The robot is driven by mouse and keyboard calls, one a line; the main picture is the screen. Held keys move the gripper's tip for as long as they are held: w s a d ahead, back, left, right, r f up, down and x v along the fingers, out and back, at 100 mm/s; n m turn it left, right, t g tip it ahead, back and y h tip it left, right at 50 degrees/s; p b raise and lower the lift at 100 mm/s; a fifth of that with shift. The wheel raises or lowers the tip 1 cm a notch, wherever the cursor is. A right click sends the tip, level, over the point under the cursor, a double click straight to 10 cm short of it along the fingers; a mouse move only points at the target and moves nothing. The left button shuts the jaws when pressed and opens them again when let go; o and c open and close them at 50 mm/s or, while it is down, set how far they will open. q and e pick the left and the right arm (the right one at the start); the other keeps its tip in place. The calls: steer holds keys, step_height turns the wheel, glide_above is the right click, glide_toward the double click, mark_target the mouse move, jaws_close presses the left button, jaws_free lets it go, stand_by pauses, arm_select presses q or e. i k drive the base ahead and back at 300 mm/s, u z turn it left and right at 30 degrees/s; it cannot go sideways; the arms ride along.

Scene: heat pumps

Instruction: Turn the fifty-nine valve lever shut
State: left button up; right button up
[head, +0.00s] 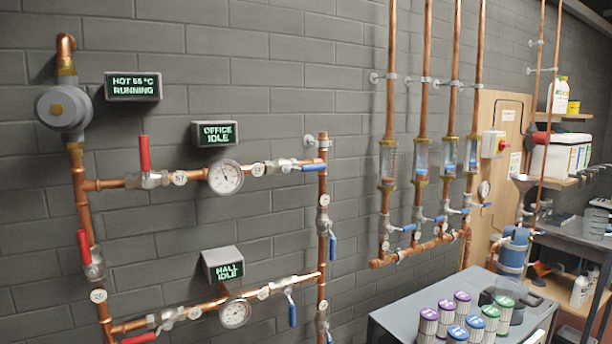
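No tag can be read surely as fifty-nine. The tag (258,169) on the upper branch pipe, right of the round gauge (225,177), is too small to read surely. The valve beside it has a blue lever (312,167) lying roughly along the pipe. On the same branch, a red lever (143,153) stands upright across the pipe beside tag 57 (179,178). On the lower branch, a blue lever (292,312) hangs down across the pipe near a small tag (264,292) that I cannot read. Neither gripper is in view.
A red lever (83,245) lies along the left riser near a tag (98,296); a blue lever (332,248) hangs along the right riser. Displays (214,133) are on the wall. A grey table (398,318) with several canisters stands front right. Space before the upper branch looks clear.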

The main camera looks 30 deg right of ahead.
mark_target(286, 168)
steer(key=z, duration=0.2)
steer(key=i, duration=0.85)
steer(key=u, duration=0.1)
